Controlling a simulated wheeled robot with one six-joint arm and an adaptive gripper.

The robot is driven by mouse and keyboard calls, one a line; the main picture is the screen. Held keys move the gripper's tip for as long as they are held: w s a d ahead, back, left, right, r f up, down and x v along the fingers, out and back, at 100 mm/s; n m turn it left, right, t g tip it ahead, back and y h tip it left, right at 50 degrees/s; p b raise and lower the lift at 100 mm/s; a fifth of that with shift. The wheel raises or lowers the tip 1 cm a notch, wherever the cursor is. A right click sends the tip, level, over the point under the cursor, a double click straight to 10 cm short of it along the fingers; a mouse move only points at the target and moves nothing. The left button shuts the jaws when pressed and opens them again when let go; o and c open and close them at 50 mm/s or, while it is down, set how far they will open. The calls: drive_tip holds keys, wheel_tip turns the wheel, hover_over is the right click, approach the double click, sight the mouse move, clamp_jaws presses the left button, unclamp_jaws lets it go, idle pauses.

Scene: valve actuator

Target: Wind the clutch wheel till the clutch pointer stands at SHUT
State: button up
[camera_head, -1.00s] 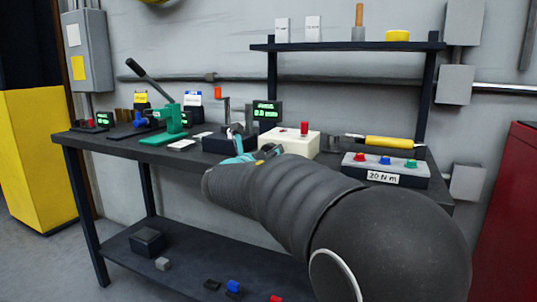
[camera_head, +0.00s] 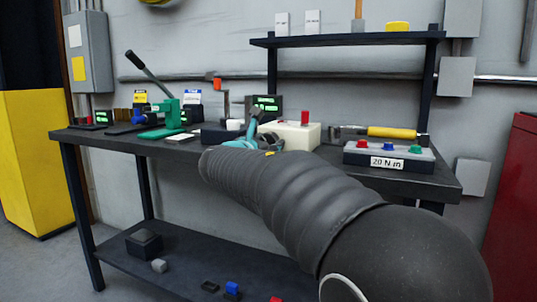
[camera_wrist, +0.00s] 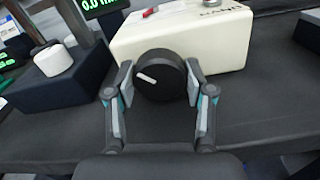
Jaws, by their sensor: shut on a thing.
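A black round knob (camera_wrist: 160,76) with a white pointer mark stands on the front of a cream box (camera_wrist: 190,35). I take it as the clutch wheel. My gripper (camera_wrist: 159,83) has one finger on each side of the knob and is shut on it. The white mark points up and to the left in the wrist view. I cannot read any SHUT mark; the lettering on the box top is cut off.
A red lever (camera_head: 305,118) stands on the box. A lit green display (camera_head: 267,104) is behind it. A grey block with coloured buttons (camera_head: 388,155) and a yellow-handled tool (camera_head: 392,132) are at right. A green lever press (camera_head: 168,117) is at left.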

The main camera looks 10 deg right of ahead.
drive_tip(key=shift+f+m+b, duration=0.15)
drive_tip(key=shift+m+b, duration=1.45)
drive_tip(key=shift+m, duration=0.3)
drive_tip(key=o, duration=1.2)
drive_tip(key=shift+c, duration=0.2)
